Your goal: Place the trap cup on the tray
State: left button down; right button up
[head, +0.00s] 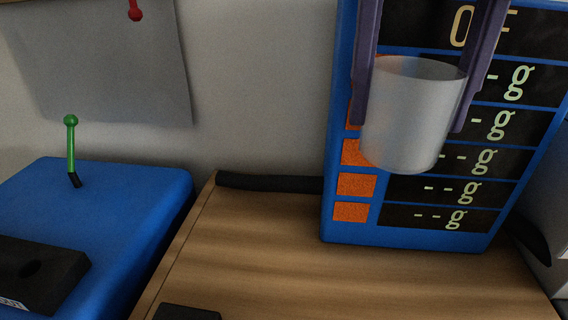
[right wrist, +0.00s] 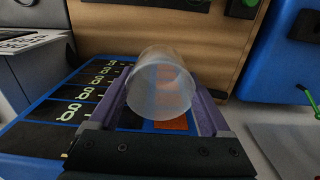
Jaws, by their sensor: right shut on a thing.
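The trap cup (head: 412,115) is a translucent whitish cup. It is held upright between the purple fingers of my right gripper (head: 412,100), in front of the blue display panel in the head view. In the right wrist view the cup (right wrist: 162,85) sits between the two fingers of the right gripper (right wrist: 165,100), which is shut on it. I cannot make out a tray for certain in either view. My left gripper is in neither view.
The blue panel (head: 340,222) with black readout rows and orange squares stands behind the cup on a wooden surface (head: 250,265). A blue box (head: 130,195) with a green-knobbed lever (head: 71,145) and a black block (head: 40,270) stands left. The wood in front is mostly clear.

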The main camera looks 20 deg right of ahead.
notch_tip(320, 180, down, 19)
jog(key=b, duration=0.5)
jog(key=shift+s+a+r+b, duration=0.1)
jog(key=shift+s+b, duration=0.05)
jog(key=shift+b, duration=0.15)
jog(key=o, duration=1.2)
jog(key=shift+c, duration=0.2)
